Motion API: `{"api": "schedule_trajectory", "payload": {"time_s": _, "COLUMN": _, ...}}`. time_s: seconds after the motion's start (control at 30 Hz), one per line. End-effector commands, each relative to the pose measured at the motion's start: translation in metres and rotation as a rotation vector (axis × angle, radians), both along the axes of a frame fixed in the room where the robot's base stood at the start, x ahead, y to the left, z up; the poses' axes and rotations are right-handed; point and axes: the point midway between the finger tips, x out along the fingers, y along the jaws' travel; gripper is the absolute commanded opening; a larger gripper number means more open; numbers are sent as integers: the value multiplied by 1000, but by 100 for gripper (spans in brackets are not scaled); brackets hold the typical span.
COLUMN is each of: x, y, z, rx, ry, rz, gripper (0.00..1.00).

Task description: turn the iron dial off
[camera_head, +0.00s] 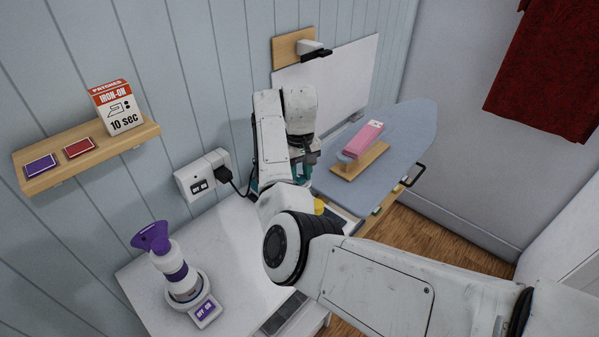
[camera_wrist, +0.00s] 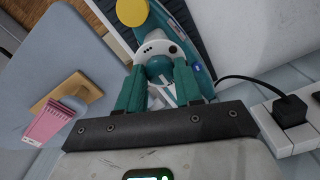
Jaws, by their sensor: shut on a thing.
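The iron shows in the wrist view as a teal and white body (camera_wrist: 155,44) with a yellow round cap (camera_wrist: 131,12). My gripper (camera_wrist: 162,72) has its two teal fingers on either side of a small rounded part at the iron's near end, which appears to be the dial. The fingers are shut on it. The dial's face and any marking are hidden. In the head view, my arm covers most of the iron; only its yellow cap (camera_head: 318,206) shows clearly beside the wrist.
An ironing board (camera_head: 410,130) bears a wooden block with a pink-topped piece (camera_head: 363,139). A black plug and cord (camera_head: 224,175) run from the wall outlet (camera_head: 193,180) close to my gripper. A shelf (camera_head: 60,160) is on the wall.

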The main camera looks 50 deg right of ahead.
Motion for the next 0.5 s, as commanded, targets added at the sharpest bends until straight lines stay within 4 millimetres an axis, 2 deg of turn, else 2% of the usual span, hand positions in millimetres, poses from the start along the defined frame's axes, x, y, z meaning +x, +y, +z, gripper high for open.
{"api": "schedule_trajectory", "payload": {"time_s": 0.03, "x": 1, "y": 0, "z": 1, "rx": -1, "ry": -2, "rz": 1, "gripper": 5}}
{"api": "schedule_trajectory", "payload": {"time_s": 0.07, "x": 1, "y": 0, "z": 1, "rx": -1, "ry": -2, "rz": 1, "gripper": 37}}
{"api": "schedule_trajectory", "payload": {"time_s": 0.1, "x": 1, "y": 0, "z": 1, "rx": -1, "ry": -2, "rz": 1, "gripper": 41}}
{"api": "schedule_trajectory", "payload": {"time_s": 0.3, "x": 0, "y": 0, "z": 0, "rx": 0, "ry": -1, "rz": 0, "gripper": 60}}
{"api": "schedule_trajectory", "payload": {"time_s": 0.5, "x": 0, "y": 0, "z": 0, "rx": 0, "ry": 0, "rz": 0, "gripper": 61}}
